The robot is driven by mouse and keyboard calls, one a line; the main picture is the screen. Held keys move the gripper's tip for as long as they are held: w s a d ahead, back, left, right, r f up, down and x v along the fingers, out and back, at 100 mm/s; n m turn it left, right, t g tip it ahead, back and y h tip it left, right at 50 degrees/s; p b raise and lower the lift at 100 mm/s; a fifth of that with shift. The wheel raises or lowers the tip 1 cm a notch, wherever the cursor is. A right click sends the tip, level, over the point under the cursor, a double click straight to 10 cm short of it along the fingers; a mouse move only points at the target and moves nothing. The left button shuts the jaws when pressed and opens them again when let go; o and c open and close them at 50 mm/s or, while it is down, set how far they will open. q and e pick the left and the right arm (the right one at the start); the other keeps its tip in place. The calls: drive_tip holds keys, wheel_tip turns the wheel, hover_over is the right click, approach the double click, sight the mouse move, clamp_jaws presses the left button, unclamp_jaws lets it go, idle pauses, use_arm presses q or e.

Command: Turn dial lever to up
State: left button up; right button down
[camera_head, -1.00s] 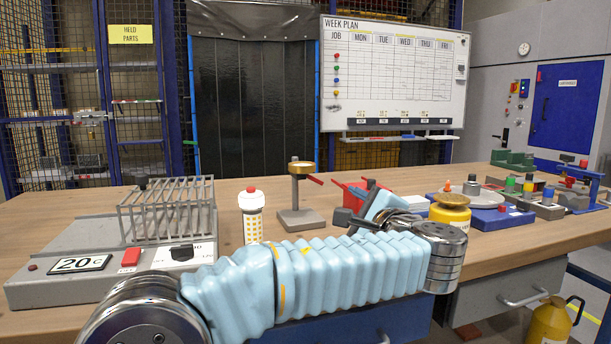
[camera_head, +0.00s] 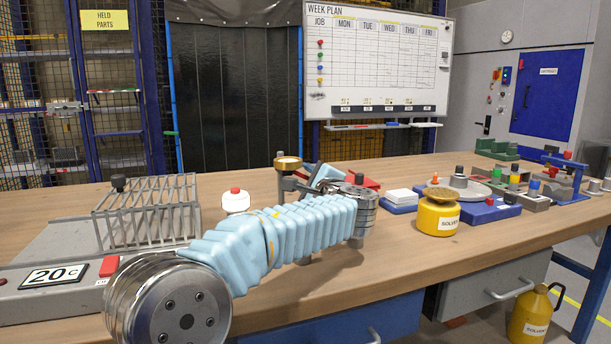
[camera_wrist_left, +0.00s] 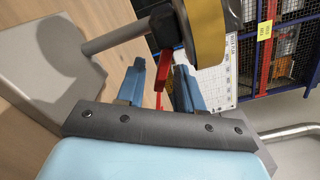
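The dial stand has a grey post and a brass-rimmed dial (camera_head: 288,163); in the left wrist view the brass rim (camera_wrist_left: 205,30) is at the top, close to my gripper. The red dial lever (camera_wrist_left: 160,82) runs from a black hub down between the two blue fingers. My left gripper (camera_wrist_left: 158,88) is open, with a finger on either side of the lever and gaps still visible. My right gripper is not in view.
A grey rack fixture (camera_head: 148,212) and a "20 C" panel (camera_head: 52,277) are on the left. A white bottle top (camera_head: 235,201) shows behind my arm. A yellow solvent tin (camera_head: 438,214), a blue-based fixture (camera_head: 486,212) and several jigs are on the right. The front right bench top is clear.

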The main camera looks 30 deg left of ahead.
use_arm(q)
drive_tip(key=shift+w+a, duration=0.1)
drive_tip(key=shift+a, duration=0.1)
drive_tip(key=shift+c, duration=0.3)
clamp_jaws()
